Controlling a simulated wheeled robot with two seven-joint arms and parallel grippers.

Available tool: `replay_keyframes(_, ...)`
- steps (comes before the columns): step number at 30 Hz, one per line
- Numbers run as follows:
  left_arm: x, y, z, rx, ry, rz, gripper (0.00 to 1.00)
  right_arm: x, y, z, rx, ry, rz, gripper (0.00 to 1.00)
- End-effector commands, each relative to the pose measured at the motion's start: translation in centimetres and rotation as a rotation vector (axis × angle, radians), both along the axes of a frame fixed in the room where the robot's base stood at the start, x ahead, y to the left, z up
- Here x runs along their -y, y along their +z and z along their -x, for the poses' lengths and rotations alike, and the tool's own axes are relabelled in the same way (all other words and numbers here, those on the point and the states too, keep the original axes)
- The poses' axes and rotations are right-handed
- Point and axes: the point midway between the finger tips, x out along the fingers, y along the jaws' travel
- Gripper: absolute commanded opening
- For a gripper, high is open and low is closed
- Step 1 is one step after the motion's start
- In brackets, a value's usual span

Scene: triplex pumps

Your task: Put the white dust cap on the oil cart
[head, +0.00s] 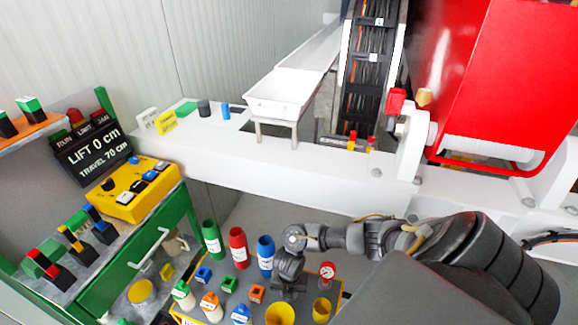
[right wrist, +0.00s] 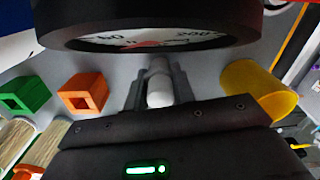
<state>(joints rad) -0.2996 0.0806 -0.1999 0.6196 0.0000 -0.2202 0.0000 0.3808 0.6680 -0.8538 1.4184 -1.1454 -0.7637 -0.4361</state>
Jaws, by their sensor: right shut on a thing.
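My right gripper (head: 289,284) points down over a grey-topped cart (head: 301,308), which I take for the oil cart. In the right wrist view the right gripper (right wrist: 158,82) is shut on a small rounded white piece (right wrist: 160,91), seemingly the white dust cap. It sits between the fingers, low over the grey surface; I cannot tell whether it touches anything below. In the head view the gripper hides it. My left gripper is not in view.
An orange square socket (right wrist: 83,92) and a green one (right wrist: 24,94) lie left of the fingers, a yellow cup (right wrist: 258,90) right. A round dial gauge (right wrist: 150,30) is close beyond. Green, red (head: 238,247) and blue cylinders stand at the cart's back.

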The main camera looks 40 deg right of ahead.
Motion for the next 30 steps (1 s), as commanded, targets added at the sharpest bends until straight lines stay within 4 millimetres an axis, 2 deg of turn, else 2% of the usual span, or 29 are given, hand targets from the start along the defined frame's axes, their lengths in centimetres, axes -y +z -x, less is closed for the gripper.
replay_keyframes(11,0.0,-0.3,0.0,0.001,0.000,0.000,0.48,0.0,-0.5,0.0,0.000,0.002,0.000,0.02)
replay_keyframes(12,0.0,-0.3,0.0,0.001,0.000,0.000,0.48,0.0,-0.5,0.0,0.000,0.002,0.000,0.27)
replay_keyframes(17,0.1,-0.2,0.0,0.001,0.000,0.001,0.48,0.0,-0.4,0.0,0.000,0.002,0.000,0.47)
replay_keyframes(25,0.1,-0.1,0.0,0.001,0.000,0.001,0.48,0.0,-0.3,0.0,0.000,0.001,0.000,0.47)
replay_keyframes(30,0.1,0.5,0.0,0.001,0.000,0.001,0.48,0.0,1.2,-0.1,0.002,0.004,-0.002,0.47)
